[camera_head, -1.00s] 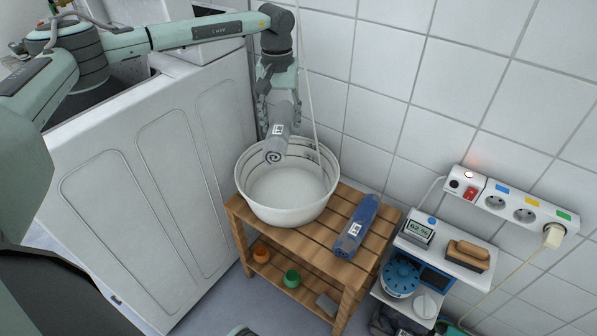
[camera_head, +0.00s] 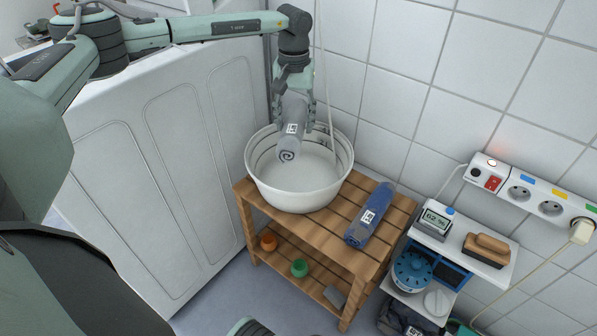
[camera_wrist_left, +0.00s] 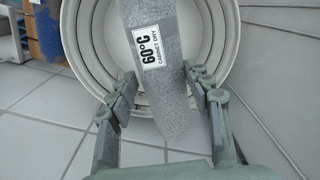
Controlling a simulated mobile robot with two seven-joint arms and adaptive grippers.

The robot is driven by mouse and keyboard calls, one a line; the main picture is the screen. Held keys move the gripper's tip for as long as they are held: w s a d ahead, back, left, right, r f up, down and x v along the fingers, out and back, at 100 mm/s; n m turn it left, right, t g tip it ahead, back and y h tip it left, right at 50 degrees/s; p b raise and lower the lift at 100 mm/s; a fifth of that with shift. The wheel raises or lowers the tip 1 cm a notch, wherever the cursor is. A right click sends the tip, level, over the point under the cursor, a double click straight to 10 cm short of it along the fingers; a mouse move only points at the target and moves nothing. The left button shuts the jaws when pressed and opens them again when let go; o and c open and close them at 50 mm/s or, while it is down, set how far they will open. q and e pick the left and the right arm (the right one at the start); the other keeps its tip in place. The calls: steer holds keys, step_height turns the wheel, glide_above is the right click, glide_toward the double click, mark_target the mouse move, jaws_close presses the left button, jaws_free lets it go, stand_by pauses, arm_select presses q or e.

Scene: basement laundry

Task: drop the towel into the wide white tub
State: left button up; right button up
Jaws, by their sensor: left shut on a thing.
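The towel (camera_head: 292,128) is a grey roll with a white label, and its lower end hangs over the wide white tub (camera_head: 262,190). My left gripper (camera_head: 294,110) is shut on the towel above the tub's far part. In the left wrist view the label on the towel (camera_wrist_left: 165,90) reads 60°C cabinet dry, and the gripper's fingers (camera_wrist_left: 160,88) stand on both sides of it. The tub's ringed wall (camera_wrist_left: 85,40) shows behind it. The tub stands on a slatted wooden stand (camera_head: 325,222); its visible inside looks empty. My right gripper is not in view.
A blue roll (camera_head: 372,215) with a label lies on the stand, right of the tub. A white machine (camera_head: 150,180) stands to the left. A thin pale cord (camera_head: 322,75) hangs by the tiled wall. A power strip (camera_head: 535,195) and a small shelf with a brush (camera_head: 485,250) are at right.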

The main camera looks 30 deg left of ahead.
arm_select(q)
steer(key=o, duration=1.3)
step_height(320, 180, up, 12)
stand_by(0.3)
